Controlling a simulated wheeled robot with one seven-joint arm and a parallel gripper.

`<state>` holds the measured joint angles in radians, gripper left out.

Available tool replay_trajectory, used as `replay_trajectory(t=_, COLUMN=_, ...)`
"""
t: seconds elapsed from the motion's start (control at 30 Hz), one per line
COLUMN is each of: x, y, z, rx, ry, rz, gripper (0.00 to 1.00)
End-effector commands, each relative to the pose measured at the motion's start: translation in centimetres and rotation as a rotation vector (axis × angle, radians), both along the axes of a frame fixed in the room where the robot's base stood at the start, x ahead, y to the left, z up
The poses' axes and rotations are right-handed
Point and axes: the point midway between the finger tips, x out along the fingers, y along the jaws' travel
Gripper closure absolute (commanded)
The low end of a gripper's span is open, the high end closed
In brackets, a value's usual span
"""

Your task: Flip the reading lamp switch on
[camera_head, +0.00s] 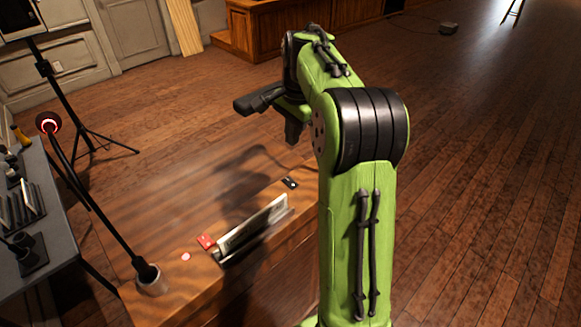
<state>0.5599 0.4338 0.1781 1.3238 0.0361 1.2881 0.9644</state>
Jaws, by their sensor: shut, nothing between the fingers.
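A thin black stem lamp (106,222) rises from a round grey base at the desk's left front corner and leans up left. Its head (48,122) has a glowing red ring; I cannot tell if this is the reading lamp. A small black plate with a light spot (290,182) lies on the desk's right part and may be the switch; its lever position is too small to tell. My gripper (294,132) is shut and empty, pointing down above the desk's far right part, apart from the plate. My green arm partly hides the gripper.
A grey side table (50,250) with tools stands left. A black tripod (80,120) stands behind.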

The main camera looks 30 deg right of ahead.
Motion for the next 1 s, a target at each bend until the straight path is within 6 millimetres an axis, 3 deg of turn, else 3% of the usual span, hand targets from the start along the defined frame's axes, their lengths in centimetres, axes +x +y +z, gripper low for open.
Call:
replay_trajectory(t=0.03, x=0.2, y=0.1, z=-0.8, rx=0.0, ry=-0.002, rz=0.001, gripper=1.0)
replay_trajectory(t=0.33, x=0.2, y=0.2, z=-0.1, rx=0.001, ry=-0.001, rz=0.0, gripper=1.0)
replay_trajectory(t=0.47, x=0.3, y=0.2, z=-0.8, rx=0.001, ry=-0.001, rz=0.0, gripper=1.0)
replay_trajectory(t=1.0, x=1.6, y=0.4, z=-11.9, rx=0.003, ry=0.002, rz=0.0, gripper=1.0)
